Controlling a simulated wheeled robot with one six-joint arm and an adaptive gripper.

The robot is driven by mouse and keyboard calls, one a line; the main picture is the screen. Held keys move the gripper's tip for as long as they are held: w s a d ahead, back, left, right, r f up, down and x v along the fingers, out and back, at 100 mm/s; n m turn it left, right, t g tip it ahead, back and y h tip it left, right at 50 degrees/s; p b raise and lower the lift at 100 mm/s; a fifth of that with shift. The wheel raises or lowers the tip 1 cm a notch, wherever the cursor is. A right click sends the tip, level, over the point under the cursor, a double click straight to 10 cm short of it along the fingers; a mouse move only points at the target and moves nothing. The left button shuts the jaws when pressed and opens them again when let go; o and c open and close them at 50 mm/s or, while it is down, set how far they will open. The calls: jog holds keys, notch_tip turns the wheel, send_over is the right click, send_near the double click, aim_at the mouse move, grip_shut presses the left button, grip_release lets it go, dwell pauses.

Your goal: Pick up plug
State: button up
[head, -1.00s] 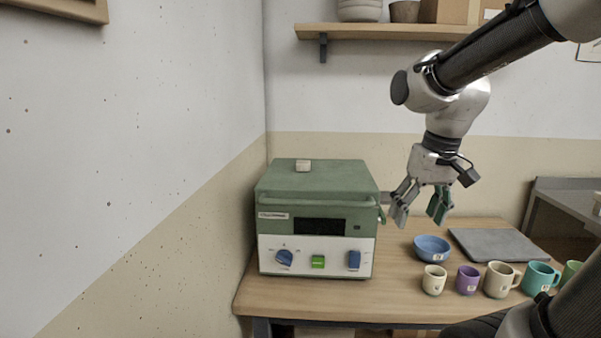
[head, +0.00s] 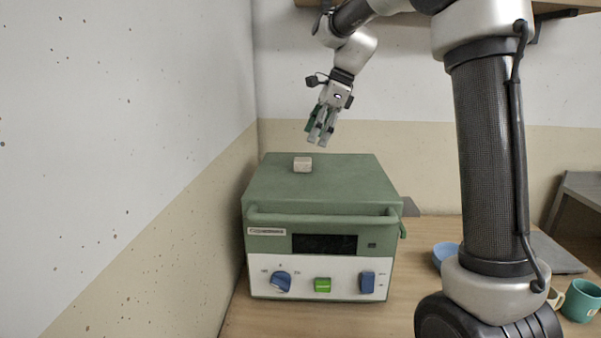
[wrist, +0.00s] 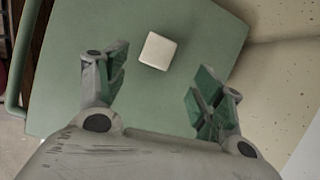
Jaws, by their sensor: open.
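The plug (head: 303,164) is a small pale cream block lying on the green top of the kiln-like box (head: 345,178). In the wrist view the plug (wrist: 158,51) sits on the green lid (wrist: 75,55), ahead of and between my two fingers. My gripper (head: 320,141) is above the lid and a little right of the plug in the head view. In the wrist view my gripper (wrist: 160,92) is open and empty, with both fingers apart and clear of the plug.
The box front has a handle bar (head: 320,219), a dark display, a blue dial, a green button and a blue switch. It stands on a wooden table (head: 418,288) close to the left wall. A blue bowl (head: 444,255) and a teal mug (head: 581,300) are at right.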

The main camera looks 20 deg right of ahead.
jog(key=shift+s+a+f+m, duration=0.2)
jog(key=shift+f+m, duration=0.25)
jog(key=shift+m, duration=0.35)
jog(key=x, duration=0.7)
jog(key=shift+w+a+r, duration=0.1)
jog(key=shift+w, duration=0.05)
jog(key=c, duration=1.4)
notch_tip(320, 180, up, 10)
jog(key=shift+c, duration=0.2)
jog(key=shift+r, duration=0.15)
notch_tip(320, 180, up, 8)
send_over(304, 160)
jog(key=shift+w+r, duration=0.15)
jog(key=shift+w, duration=0.05)
